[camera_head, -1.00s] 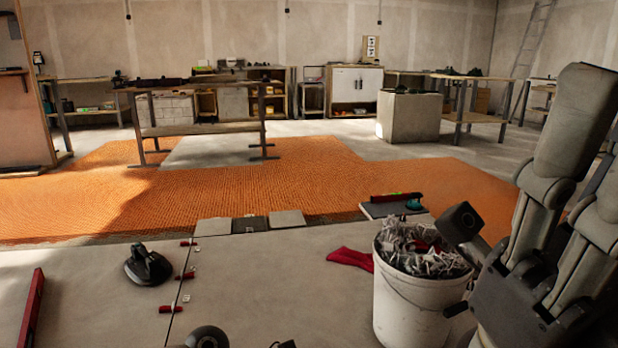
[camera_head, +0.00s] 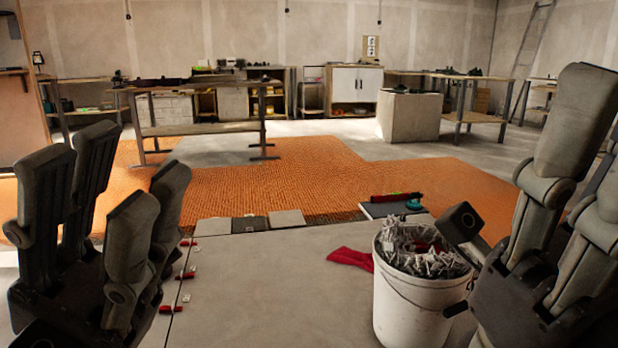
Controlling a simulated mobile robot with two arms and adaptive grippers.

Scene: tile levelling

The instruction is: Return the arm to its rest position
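My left gripper (camera_head: 112,180) is raised at the left of the head view. Its dark grey fingers point up and stand apart, with nothing between them. It covers part of the tiled floor. The bucket is full of light-coloured clips with some red pieces. No object is held by either gripper.
Large grey tiles (camera_head: 270,290) cover the near floor, with red wedges (camera_head: 187,274) along a joint. A red cloth (camera_head: 350,257) lies beside the bucket. A tile with a red level (camera_head: 396,197) and green suction cup (camera_head: 414,204) lies by the orange matting (camera_head: 300,180). Workbenches (camera_head: 200,128) stand behind.

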